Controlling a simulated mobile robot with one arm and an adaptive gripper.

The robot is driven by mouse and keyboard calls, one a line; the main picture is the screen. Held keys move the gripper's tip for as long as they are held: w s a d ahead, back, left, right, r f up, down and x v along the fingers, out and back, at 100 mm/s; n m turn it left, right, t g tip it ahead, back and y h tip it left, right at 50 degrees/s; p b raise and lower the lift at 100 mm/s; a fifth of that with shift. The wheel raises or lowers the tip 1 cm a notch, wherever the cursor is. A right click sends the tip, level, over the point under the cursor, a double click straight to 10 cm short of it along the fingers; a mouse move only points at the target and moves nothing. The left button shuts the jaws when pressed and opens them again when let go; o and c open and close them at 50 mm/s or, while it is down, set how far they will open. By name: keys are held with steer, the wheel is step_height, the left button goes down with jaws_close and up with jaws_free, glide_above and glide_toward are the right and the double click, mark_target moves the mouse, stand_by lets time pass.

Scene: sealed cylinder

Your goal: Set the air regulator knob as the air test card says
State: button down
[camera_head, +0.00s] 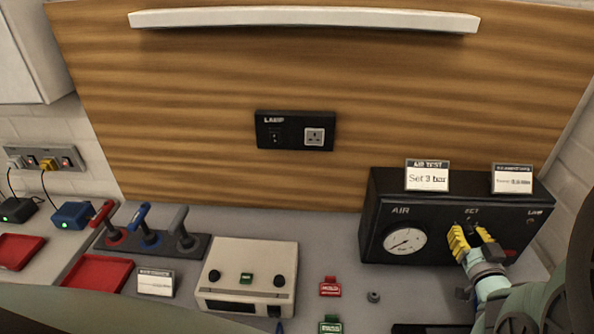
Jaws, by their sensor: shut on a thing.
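The black air regulator box (380,230) stands at the right of the bench. Its white round gauge (405,242) is marked AIR; the needle shows, but its reading is too small to tell. The air test card (427,178) on top of the box reads "Set 3 bar". My gripper (471,238), with yellow fingers, is at the box front just below the SET label, shut on the regulator knob. The fingers largely hide the knob, so its setting cannot be seen.
A second card (512,180) stands on the box. A beige instrument (247,275) with dark knobs, a lever block (150,245) and red trays (98,273) are to the left. Red (330,287) and green (331,325) tagged pieces and a small grey ring (374,296) lie in front.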

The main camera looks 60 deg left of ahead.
steer(key=shift+d+f, duration=0.1)
steer(key=shift+f, duration=0.2)
steer(key=c, duration=1)
jaws_free()
steer(key=o, duration=0.4)
steer(key=shift+r, duration=0.25)
steer(key=shift+s, duration=0.1)
steer(key=v, duration=1.1)
steer(key=shift+s+d, duration=0.25)
steer(key=shift+d, duration=0.1)
